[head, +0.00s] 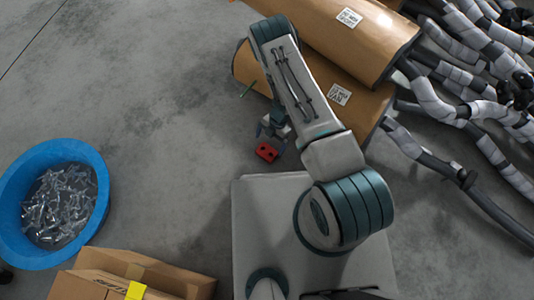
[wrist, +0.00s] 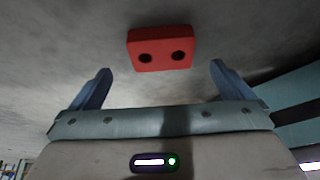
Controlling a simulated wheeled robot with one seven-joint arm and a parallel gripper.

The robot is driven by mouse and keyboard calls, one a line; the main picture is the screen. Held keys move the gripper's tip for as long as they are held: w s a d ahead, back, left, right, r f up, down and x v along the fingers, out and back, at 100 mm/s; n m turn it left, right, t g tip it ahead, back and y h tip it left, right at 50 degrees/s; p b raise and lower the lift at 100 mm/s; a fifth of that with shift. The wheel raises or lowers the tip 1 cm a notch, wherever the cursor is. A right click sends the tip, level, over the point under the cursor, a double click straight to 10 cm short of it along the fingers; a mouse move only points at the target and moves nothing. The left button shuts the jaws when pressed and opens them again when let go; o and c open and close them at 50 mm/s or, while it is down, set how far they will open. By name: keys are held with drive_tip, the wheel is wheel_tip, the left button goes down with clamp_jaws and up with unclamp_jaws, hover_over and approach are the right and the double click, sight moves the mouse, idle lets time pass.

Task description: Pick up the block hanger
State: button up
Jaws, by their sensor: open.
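The block hanger (head: 266,152) is a small red block with two dark round holes. In the head view it lies on the grey floor just in front of my base, below my arm. In the wrist view the block hanger (wrist: 160,48) is ahead of and between the two blue fingers. My gripper (wrist: 160,85) is open and empty, with the block beyond its fingertips and no visible contact. In the head view my gripper (head: 272,128) is partly hidden by my arm, close to the block.
A blue tub (head: 22,245) of metal parts stands at the left. Cardboard boxes (head: 150,270) are at the lower left. Large brown muffler cylinders (head: 310,30) and wrapped exhaust pipes (head: 450,110) fill the upper right. The floor left of the block is clear.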

sight(267, 151)
drive_tip(key=shift+b+x, duration=1.6)
drive_tip(key=shift+x, duration=1.05)
drive_tip(key=shift+d, duration=0.15)
drive_tip(key=c, duration=1.1)
drive_tip(key=shift+r+p, duration=0.4)
drive_tip(key=shift+r, duration=0.15)
wheel_tip(267, 151, up, 3)
drive_tip(key=shift+r+p, duration=0.25)
drive_tip(key=shift+p, duration=0.85)
drive_tip(key=a+r+p, duration=0.1)
drive_tip(key=a+r, duration=0.1)
drive_tip(key=a, duration=0.2)
drive_tip(key=a+r+p, duration=0.1)
drive_tip(key=a+r, duration=0.1)
drive_tip(key=a, duration=0.1)
drive_tip(key=a+r+p, duration=0.2)
drive_tip(key=a, duration=0.2)
drive_tip(key=shift+s+a+r, duration=0.15)
drive_tip(key=shift+a+r, duration=0.1)
drive_tip(key=shift+a, duration=0.1)
